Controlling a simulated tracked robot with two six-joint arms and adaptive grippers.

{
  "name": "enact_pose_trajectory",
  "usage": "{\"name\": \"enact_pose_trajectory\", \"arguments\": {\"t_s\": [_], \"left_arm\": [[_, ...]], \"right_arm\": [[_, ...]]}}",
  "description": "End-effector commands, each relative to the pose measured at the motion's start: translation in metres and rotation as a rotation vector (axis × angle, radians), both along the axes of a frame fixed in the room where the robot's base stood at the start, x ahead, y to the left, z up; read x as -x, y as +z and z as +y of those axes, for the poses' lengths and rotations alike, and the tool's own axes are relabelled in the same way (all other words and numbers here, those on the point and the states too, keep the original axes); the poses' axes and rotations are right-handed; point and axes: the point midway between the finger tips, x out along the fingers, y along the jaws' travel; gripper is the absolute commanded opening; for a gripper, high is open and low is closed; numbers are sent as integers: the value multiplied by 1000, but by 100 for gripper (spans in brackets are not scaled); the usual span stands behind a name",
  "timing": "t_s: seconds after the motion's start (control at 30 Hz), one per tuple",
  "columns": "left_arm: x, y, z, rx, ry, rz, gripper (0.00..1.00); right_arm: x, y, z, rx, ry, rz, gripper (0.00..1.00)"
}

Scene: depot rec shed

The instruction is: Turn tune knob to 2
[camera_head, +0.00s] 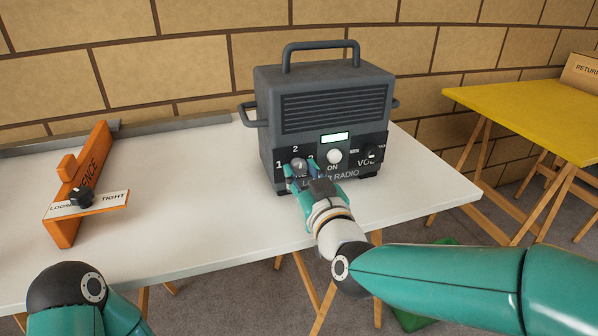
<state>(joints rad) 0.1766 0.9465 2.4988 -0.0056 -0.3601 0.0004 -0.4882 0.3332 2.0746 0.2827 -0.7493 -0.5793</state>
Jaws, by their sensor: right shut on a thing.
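A dark grey radio (330,102) with a top handle stands upright on the white table. Its front panel has a tune knob (299,164) at the lower left, with the numbers 1 and 2 visible around it and a further number partly covered. My right gripper (300,174) is at the panel, shut on the tune knob, and hides much of it and part of the lettering. Where the knob's pointer stands cannot be made out. My left arm shows at the bottom left, but its gripper is out of view.
An orange fence (84,180) with a black knob (81,197) stands left on the white table (190,190). A yellow table (530,115) is at the right.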

Motion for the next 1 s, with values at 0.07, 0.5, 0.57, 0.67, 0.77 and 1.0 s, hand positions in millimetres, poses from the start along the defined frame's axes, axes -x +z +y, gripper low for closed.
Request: {"name": "enact_pose_trajectory", "arguments": {"t_s": [0.07, 0.5, 0.57, 0.67, 0.77, 1.0], "left_arm": [[0, 4, 0, 0, 0, 0, 0], [0, 4, 0, 0, 0, 0, 0], [0, 4, 0, 0, 0, 0, 0], [0, 4, 0, 0, 0, 0, 0], [0, 4, 0, 0, 0, 0, 0], [0, 4, 0, 0, 0, 0, 0]], "right_arm": [[0, 1, 1, 58, 1, -19, 0], [0, 0, 1, 97, 2, -31, 50], [0, 0, 1, 97, 2, -31, 60], [0, 0, 1, 96, 2, -31, 60], [0, 0, 1, 96, 2, -31, 60], [7, 0, -1, 96, 2, -31, 60]]}}
